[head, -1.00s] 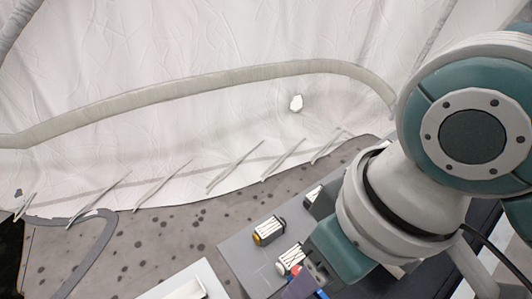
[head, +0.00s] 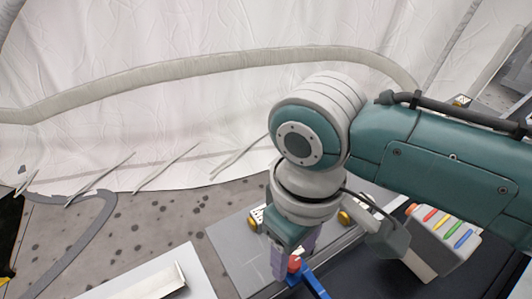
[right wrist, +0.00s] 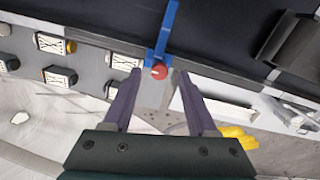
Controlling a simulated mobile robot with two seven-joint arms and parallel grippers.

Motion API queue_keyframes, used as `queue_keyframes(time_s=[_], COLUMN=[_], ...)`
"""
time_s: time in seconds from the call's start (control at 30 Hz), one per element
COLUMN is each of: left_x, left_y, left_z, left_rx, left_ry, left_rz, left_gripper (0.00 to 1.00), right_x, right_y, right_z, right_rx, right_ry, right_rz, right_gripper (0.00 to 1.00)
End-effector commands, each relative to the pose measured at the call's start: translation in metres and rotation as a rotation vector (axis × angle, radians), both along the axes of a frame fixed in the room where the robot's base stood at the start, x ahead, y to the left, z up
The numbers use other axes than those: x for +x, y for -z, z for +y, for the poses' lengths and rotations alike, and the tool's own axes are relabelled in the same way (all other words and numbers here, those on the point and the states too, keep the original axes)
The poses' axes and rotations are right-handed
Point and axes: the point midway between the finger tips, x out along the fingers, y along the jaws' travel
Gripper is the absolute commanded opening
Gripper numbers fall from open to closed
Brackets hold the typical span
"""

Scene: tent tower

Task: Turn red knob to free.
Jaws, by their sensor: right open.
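The red knob (head: 294,264) is on the grey panel near the bottom of the head view, with a blue bar (head: 316,284) beside it. In the right wrist view the red knob (right wrist: 159,72) sits between and just beyond the tips of my purple fingers, with the blue bar (right wrist: 165,35) running up from it. My right gripper (right wrist: 160,84) is open, with one finger on each side of the knob and gaps visible. In the head view my right gripper (head: 294,258) partly covers the panel. My left gripper is not in view.
Several white-labelled switch boxes (right wrist: 53,43) line the panel. A box with coloured strips (head: 440,225) stands right of my arm. A white tray (head: 150,280) is at the front left. A yellow object (right wrist: 238,138) shows in the wrist view. A white tent wall (head: 200,120) is behind.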

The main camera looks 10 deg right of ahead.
Motion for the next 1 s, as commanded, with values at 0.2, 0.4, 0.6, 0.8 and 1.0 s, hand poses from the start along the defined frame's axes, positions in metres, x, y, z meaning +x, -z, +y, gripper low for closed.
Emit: queue_keyframes(time_s=[0.2,0.4,0.6,0.8,1.0], left_x=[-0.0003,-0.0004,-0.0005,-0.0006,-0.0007], left_y=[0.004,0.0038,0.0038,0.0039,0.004], left_z=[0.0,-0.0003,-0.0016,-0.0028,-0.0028], left_rx=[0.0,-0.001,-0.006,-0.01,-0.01], left_ry=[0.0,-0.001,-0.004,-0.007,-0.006], left_rz=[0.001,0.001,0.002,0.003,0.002], left_gripper=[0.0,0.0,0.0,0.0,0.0], right_x=[0.0001,0.0001,0.0001,0.0001,0.0002], right_y=[0.0135,0.0133,0.0131,0.0131,0.013], right_z=[-0.0003,-0.0002,-0.0002,-0.0003,-0.0003], right_rx=[-0.001,0.0,0.0,0.0,0.0], right_ry=[0.001,0.0,0.0,0.0,0.0], right_rz=[-0.001,-0.001,-0.001,-0.001,-0.001], right_gripper=[0.58,0.58,0.37,0.14,0.0])
